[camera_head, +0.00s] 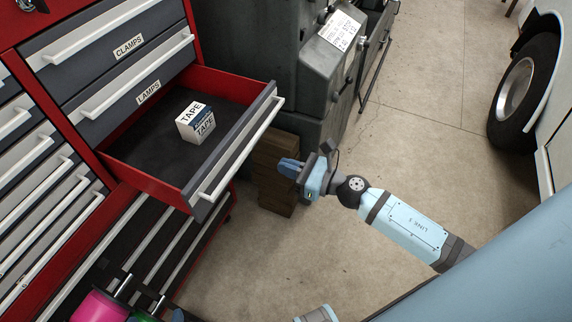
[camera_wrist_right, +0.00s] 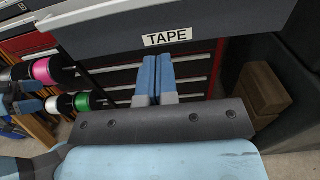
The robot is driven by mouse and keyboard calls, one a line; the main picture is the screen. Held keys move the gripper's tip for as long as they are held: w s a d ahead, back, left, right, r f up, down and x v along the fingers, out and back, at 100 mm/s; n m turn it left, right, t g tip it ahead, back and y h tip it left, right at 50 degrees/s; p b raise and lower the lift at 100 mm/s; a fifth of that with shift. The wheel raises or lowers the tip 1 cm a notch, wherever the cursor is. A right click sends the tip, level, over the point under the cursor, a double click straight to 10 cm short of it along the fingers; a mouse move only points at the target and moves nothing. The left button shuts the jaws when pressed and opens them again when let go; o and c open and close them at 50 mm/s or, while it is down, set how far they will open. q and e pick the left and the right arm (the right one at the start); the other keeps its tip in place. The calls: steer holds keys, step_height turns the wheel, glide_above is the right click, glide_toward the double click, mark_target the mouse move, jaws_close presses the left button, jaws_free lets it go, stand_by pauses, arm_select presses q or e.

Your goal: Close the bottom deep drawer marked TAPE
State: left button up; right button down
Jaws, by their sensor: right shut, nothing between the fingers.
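The deep bottom drawer (camera_head: 160,188) of the red cabinet is pulled far out, its grey front (camera_head: 233,150) and long pale handle (camera_head: 240,145) facing right. A white box lettered TAPE (camera_head: 196,122) sits inside on the dark liner. In the right wrist view the drawer front bears a TAPE label (camera_wrist_right: 167,37). My right gripper (camera_head: 283,167) is shut and empty, to the right of the drawer front and apart from it in the head view. Its fingertips (camera_wrist_right: 157,58) overlap the front's lower edge in the wrist view.
Drawers marked CLAMPS (camera_head: 128,47) and LAMPS (camera_head: 148,92) above are shut. A dark grey machine (camera_head: 255,45) stands behind the open drawer, with brown wooden blocks (camera_head: 275,165) by its base. Pink (camera_head: 100,307) and green spools are at lower left. Open concrete floor lies right.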

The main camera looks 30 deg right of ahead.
mark_target(241, 150)
steer(key=p+x, duration=0.2)
steer(key=x, duration=0.7)
steer(key=shift+w+a, duration=0.2)
steer(key=shift+a, duration=0.05)
steer(key=shift+w+a, duration=0.25)
steer(key=shift+w, duration=0.1)
arm_select(q)
steer(key=shift+s+a+r, duration=0.25)
steer(key=shift+a+r, duration=0.15)
steer(key=shift+r, duration=0.05)
steer(key=shift+r, duration=0.1)
